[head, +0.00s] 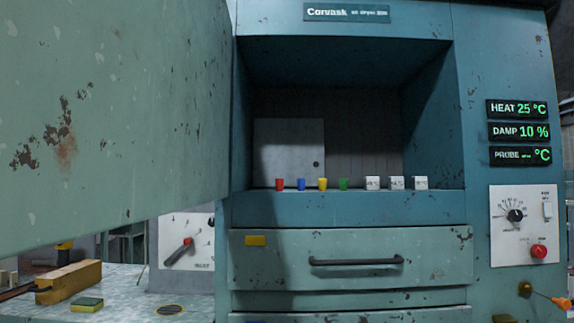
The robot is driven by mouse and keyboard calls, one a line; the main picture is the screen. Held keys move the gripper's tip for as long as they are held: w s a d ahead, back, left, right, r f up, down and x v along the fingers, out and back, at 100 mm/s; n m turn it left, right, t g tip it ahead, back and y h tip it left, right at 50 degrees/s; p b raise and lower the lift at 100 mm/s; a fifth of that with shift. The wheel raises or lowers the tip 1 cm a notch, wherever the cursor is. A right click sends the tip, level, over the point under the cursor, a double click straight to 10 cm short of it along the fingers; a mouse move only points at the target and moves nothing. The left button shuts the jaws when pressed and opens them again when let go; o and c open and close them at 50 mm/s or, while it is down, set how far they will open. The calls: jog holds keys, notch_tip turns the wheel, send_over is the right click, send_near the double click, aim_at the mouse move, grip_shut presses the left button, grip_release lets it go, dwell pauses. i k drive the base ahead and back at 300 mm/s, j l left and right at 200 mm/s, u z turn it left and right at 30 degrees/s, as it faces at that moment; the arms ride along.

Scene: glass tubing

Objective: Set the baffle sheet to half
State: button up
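A flat grey sheet (290,145), which looks like the baffle sheet, stands upright at the back of the open chamber of the teal machine. It covers roughly the left half of the ribbed dark back wall (365,140); the right part of that wall is bare. A small dark round spot, a knob or a hole, shows near the sheet's lower right. Its lower edge is partly hidden behind small coloured pieces. My gripper is not in view.
A large worn green panel (110,110), perhaps the open door, fills the upper left. Red (280,184), blue, yellow and green pieces and white labelled blocks (396,183) line the chamber's front ledge. Below is a drawer (350,275). A lever (179,251) and dial (515,216) flank it.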

aim_at(289, 149)
jog(key=i, duration=0.9)
jog(key=l, duration=1.8)
